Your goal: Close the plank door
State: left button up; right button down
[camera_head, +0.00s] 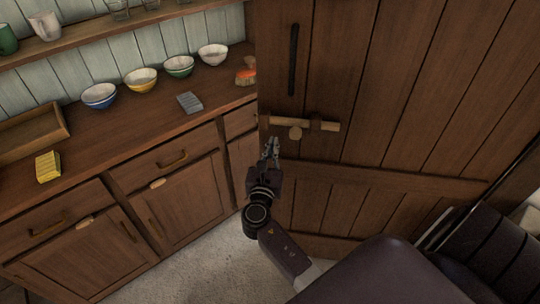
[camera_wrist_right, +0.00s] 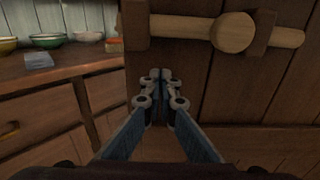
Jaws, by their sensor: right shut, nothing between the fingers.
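The plank door (camera_head: 400,90) stands open, its left edge in front of the right end of the dresser. It has a black upright handle (camera_head: 293,60) and a wooden latch bar (camera_head: 325,124) with a round knob (camera_head: 295,133). My right gripper (camera_head: 271,145) is shut and empty, just below the latch near the door's left edge. In the wrist view the shut fingertips (camera_wrist_right: 161,76) overlap the door's lower left part, below the knob (camera_wrist_right: 232,32). I cannot tell whether they touch the door. My left gripper is not in view.
A wooden dresser (camera_head: 90,150) with drawers and cupboards fills the left. On it stand several bowls (camera_head: 140,80), a grey block (camera_head: 189,102), a yellow sponge-like block (camera_head: 48,166) and a wooden tray (camera_head: 30,132). Pale floor (camera_head: 200,260) shows in front of the dresser.

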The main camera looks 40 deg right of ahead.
aim_at(276, 132)
jog(key=shift+x, duration=1.6)
